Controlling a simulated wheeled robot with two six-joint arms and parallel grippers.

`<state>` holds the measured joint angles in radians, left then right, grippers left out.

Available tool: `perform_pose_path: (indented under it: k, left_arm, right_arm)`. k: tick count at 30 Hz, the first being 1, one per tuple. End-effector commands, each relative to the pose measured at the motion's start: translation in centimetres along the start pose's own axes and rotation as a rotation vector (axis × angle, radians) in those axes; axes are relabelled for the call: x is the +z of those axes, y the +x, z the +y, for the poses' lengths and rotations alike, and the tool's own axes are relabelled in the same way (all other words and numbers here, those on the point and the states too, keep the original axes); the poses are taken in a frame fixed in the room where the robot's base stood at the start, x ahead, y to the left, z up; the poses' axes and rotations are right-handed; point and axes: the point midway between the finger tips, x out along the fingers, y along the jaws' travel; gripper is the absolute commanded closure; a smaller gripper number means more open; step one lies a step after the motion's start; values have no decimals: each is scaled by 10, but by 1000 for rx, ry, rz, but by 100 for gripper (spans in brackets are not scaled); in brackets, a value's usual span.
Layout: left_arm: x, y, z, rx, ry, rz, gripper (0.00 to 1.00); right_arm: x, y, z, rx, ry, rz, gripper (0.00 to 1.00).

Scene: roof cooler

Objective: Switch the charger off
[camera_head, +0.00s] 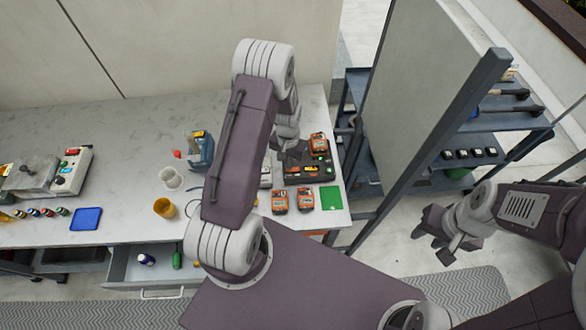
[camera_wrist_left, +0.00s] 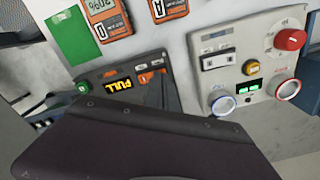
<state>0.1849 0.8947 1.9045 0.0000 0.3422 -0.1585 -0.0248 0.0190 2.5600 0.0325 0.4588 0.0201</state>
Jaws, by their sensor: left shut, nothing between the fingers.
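The charger (camera_head: 293,180) is a dark box near the right end of the bench, with an orange battery (camera_head: 318,143) at its back. In the left wrist view the charger (camera_wrist_left: 117,73) shows a lit yellow FULL display (camera_wrist_left: 125,85), a green button (camera_wrist_left: 83,88) and an orange switch (camera_wrist_left: 150,75). My left gripper (camera_head: 292,150) is shut and empty, over the charger's back left part. Its dark body covers the lower wrist view and hides part of the charger; contact cannot be told. My right gripper (camera_head: 435,236) is open and empty, off the bench to the right.
A blue drill (camera_head: 200,150) and cups (camera_head: 164,207) are further left. A grey panel (camera_head: 415,85) stands right.

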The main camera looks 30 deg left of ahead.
Motion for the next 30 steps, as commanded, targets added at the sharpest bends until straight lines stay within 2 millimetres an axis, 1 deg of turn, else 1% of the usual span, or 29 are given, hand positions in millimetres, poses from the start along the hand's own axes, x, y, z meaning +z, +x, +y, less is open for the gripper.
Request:
perform_pose_path:
  k: [21,26,30]
  left_arm:
    - [0,12,0,0,0,0,100]
    - [0,6,0,0,0,0,100]
    - [0,-8,0,0,0,1,100]
  right_arm:
    - [1,9,0,0,0,0,64]
    - [0,4,0,0,0,0,64]
    - [-1,-8,0,0,0,0,64]
